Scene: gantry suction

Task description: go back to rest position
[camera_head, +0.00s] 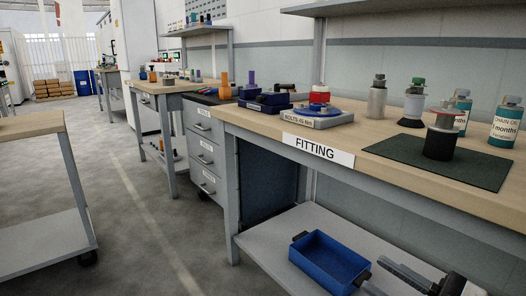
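My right gripper (374,275) comes in at the bottom right corner. Whether the fingers touch the near handle is not clear. The tray looks empty and appears over the lower shelf of the fitting bench. My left gripper is not in view.
The fitting bench (235,116) stands close on the right, with a dark green mat (400,160), a black-and-red cylinder (440,140) and bottles on top. A drawer cabinet (203,150) stands beside it. A wheeled table (30,126) is at left. Grey floor between is clear.

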